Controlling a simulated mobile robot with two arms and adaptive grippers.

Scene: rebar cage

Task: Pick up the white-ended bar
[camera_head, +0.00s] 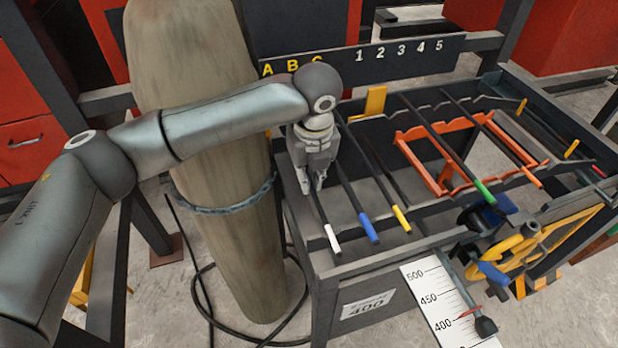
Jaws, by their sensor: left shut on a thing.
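The white-ended bar (331,238) is a dark rod with a white tip, lying leftmost in the rack and slanting toward the front edge. My left gripper (313,184) points down over this bar, with its fingers shut on the dark shaft a little behind the white end. The gripper body hides the bar's rear part. The bar still looks level with its neighbours; I cannot tell whether it is off the supports. My right gripper is not in view.
To the right lie a blue-ended bar (369,228), a yellow-ended bar (402,218) and a green-ended bar (484,191). An orange frame (437,184) sits in the rack. A thick post (237,250) stands close at the left. A measuring scale (446,305) is in front.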

